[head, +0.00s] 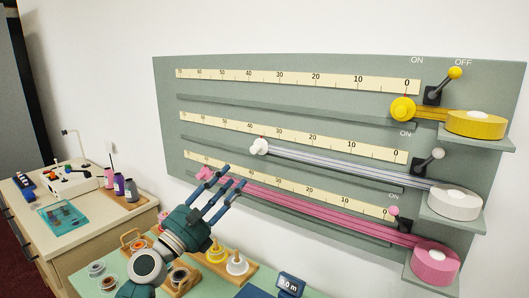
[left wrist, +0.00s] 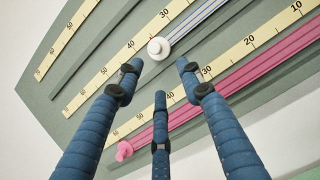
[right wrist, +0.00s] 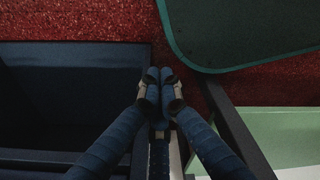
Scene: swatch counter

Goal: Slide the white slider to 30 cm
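The white slider (head: 259,146) is a round knob on the middle rail, trailing a white striped ribbon from the white roll (head: 456,205). My right gripper (right wrist: 160,88) is shut and empty, down beside the furniture.
The yellow slider (head: 402,108) is near 0 above; the pink slider (head: 205,173) is at the lower left. Small levers, including a white one (head: 437,153), stand at the right. Spools (head: 237,264) and a display (head: 290,284) sit on the counter below.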

